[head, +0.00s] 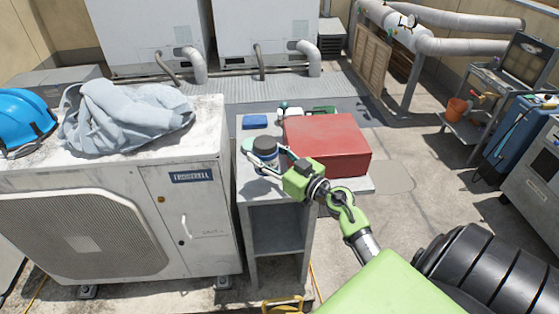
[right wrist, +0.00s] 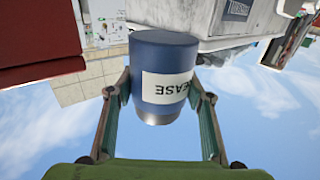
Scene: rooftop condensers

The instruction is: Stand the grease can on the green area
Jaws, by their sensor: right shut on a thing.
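The grease can (head: 265,146) is dark blue with a white label and sits over the left part of the grey stand's top (head: 246,184). It also shows in the right wrist view (right wrist: 160,60), between my fingers. My right gripper (head: 270,160) is shut on the can, with a finger on either side. In the head view the can looks upright; I cannot tell whether its base touches the stand. A pale green patch (head: 247,144) shows on the stand top, just left of the can and partly hidden by it. My left gripper is not in view.
A red box (head: 327,146) stands on the stand, right of the can. A blue block (head: 255,121), a small white item (head: 282,106) and a green item (head: 324,109) lie behind. A condenser unit (head: 190,215) with a grey cloth (head: 125,115) and blue helmet (head: 24,118) stands left.

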